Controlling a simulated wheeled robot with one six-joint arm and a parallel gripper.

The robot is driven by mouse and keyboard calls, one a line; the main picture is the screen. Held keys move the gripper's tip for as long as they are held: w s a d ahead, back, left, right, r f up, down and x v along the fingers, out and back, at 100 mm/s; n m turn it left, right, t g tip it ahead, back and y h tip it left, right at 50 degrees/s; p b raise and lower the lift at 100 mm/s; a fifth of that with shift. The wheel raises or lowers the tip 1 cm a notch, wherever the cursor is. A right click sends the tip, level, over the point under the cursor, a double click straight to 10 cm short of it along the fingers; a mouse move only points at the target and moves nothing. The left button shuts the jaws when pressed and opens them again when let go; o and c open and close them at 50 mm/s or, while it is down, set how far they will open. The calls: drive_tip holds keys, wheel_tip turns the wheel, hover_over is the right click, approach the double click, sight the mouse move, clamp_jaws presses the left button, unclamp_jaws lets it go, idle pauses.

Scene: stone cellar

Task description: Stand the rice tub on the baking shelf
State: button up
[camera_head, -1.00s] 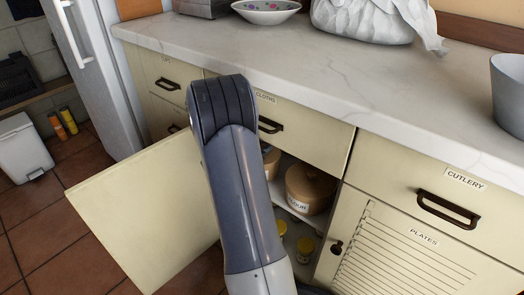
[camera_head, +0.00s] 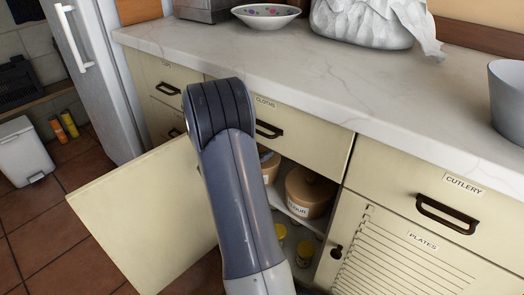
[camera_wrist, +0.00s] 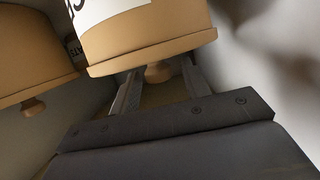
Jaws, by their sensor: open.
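In the head view, the open cupboard holds a tan lidded tub (camera_head: 310,192) whose label seems to read flour. A second tan tub (camera_head: 268,165) beside it is mostly hidden by my arm. In the wrist view, a tan tub (camera_wrist: 150,40) with a white label is close in front of my gripper (camera_wrist: 160,76), its lid knob between the two fingers. The fingers are apart; I cannot tell whether they touch it. Another tan tub (camera_wrist: 32,65) is at the left. No baking shelf label is visible.
The open cupboard door (camera_head: 150,215) stands out to the left of my arm. The counter (camera_head: 300,80) above holds a patterned bowl (camera_head: 265,17), a white bag (camera_head: 365,25) and a grey container (camera_head: 507,95).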

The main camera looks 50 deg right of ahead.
drive_tip(key=p+v, duration=0.3)
drive_tip(key=v, duration=0.7)
drive_tip(key=shift+a+r, duration=0.15)
drive_tip(key=shift+a, duration=0.25)
drive_tip(key=shift+s, duration=0.1)
